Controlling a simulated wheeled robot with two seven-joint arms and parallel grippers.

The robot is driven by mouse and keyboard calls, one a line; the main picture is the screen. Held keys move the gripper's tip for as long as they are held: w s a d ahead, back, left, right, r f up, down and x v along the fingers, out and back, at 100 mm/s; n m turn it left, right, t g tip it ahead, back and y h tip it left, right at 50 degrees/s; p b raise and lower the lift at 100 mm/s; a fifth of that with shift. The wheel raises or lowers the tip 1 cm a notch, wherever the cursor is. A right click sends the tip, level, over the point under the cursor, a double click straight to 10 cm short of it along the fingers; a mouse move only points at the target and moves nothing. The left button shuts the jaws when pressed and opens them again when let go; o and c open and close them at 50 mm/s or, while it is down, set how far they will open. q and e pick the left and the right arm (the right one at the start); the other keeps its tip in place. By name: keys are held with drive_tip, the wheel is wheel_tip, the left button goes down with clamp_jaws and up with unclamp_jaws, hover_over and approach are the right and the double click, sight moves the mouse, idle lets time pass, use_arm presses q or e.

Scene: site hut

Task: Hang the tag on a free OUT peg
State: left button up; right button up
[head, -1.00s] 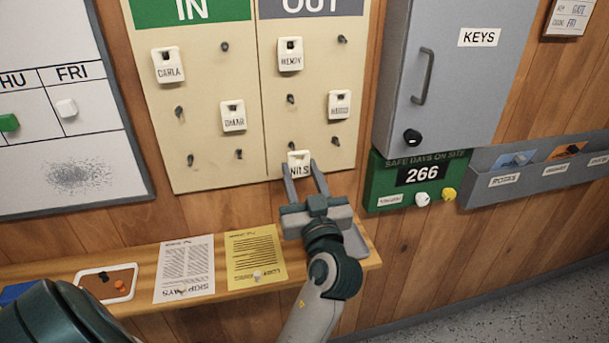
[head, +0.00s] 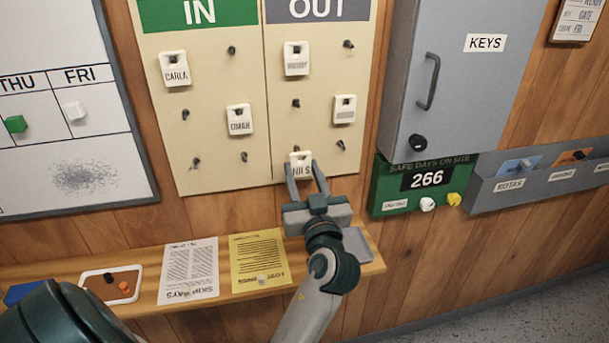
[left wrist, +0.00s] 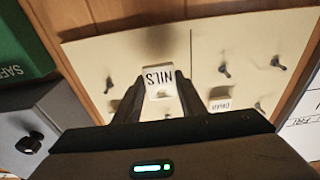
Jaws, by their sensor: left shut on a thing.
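The white NILS tag (head: 301,164) is gripped at its sides by my left gripper (head: 303,172). It is upright at the lower left of the OUT panel (head: 320,120), over the place of the lower left peg. In the left wrist view the tag (left wrist: 159,80) sits between both fingers, its lettering upside down. Whether the peg passes through its slot I cannot tell. The top right peg (head: 348,44), middle left peg (head: 295,103) and lower right peg (head: 340,145) of OUT are bare. My right gripper is not in view.
OUT also carries the upper left tag (head: 296,59) and middle right tag (head: 344,109). The IN panel (head: 205,90) is at left. A grey key cabinet (head: 450,80) and green safe-days sign (head: 393,190) stand right. A shelf (head: 365,268) with papers runs below.

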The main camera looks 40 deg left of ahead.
use_arm(q)
drive_tip(key=shift+f+b+x, duration=0.2)
drive_tip(key=shift+b+x, duration=0.15)
drive_tip(key=shift+x, duration=1)
drive_tip(key=shift+w, duration=0.1)
drive_tip(key=shift+f+b, duration=0.25)
drive_tip(key=shift+b, duration=0.1)
idle(0.5)
drive_tip(key=o, duration=1)
drive_tip(key=shift+c, duration=0.2)
